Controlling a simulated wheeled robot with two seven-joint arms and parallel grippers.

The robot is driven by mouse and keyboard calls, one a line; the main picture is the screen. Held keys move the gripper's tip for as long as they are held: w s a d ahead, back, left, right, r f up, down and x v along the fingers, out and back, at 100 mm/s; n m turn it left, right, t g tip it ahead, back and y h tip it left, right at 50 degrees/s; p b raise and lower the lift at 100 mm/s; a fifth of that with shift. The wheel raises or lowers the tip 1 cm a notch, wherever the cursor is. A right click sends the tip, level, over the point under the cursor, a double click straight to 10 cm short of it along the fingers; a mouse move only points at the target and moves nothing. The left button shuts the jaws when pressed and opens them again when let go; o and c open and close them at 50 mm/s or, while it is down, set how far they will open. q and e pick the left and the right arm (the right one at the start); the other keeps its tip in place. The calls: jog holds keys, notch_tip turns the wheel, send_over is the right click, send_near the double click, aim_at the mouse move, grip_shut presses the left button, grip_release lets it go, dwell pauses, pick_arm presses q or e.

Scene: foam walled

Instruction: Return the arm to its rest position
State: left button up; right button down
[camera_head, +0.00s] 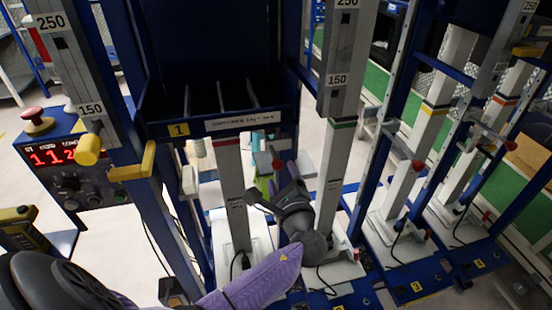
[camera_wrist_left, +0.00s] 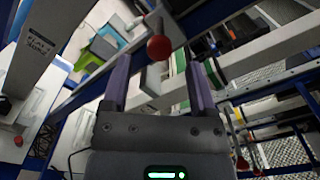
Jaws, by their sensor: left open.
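My left arm comes in from the bottom left of the head view, with a purple sleeve (camera_head: 262,282) and a dark grey wrist. My left gripper (camera_head: 282,178) points away from me between two white columns. In the left wrist view the gripper (camera_wrist_left: 157,66) shows two purple fingers spread apart, with nothing held. A red ball knob (camera_wrist_left: 159,48) appears between and beyond the fingertips. I cannot tell whether a finger touches it. A red knob (camera_head: 277,163) also shows close to the fingertips in the head view. My right gripper is in neither view.
Blue frame uprights and white columns (camera_head: 337,150) stand close on both sides of the arm. A dark blue bin (camera_head: 215,124) labelled 1 is above left. A control box (camera_head: 75,165) with a red display and mushroom button stands at left. Pale floor shows between the columns.

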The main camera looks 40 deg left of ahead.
pick_arm(q)
jog(key=v, duration=0.3)
jog(key=s+d+f+n+g+h+b, duration=0.1)
jog(key=s+f+g+h, duration=0.2)
jog(key=f, duration=0.6)
jog(key=s+d+f+n+g+h, duration=0.1)
jog(key=s+f+h, duration=0.3)
jog(key=f, duration=0.6)
jog(key=s+d+f+g+h+b, duration=0.1)
jog(key=s+f+h, duration=0.1)
jog(key=s+f, duration=0.5)
jog(key=s+d+f+n+g+h, duration=0.1)
jog(key=s+f+n, duration=0.3)
jog(key=s, duration=0.4)
jog(key=s+d+f+n+g+h, duration=0.1)
jog(key=s+f+n+g+h, duration=0.1)
jog(key=s, duration=0.6)
jog(key=s+d+f+n+g+h+b, duration=0.1)
jog(key=s+f+n+g, duration=0.2)
jog(key=s+f+n, duration=0.3)
notch_tip(320, 180, down, 3)
jog(key=shift+s+d+r+h, duration=0.2)
jog(key=shift+s+h, duration=0.1)
jog(key=shift+s, duration=0.85)
jog(key=shift+w, duration=0.1)
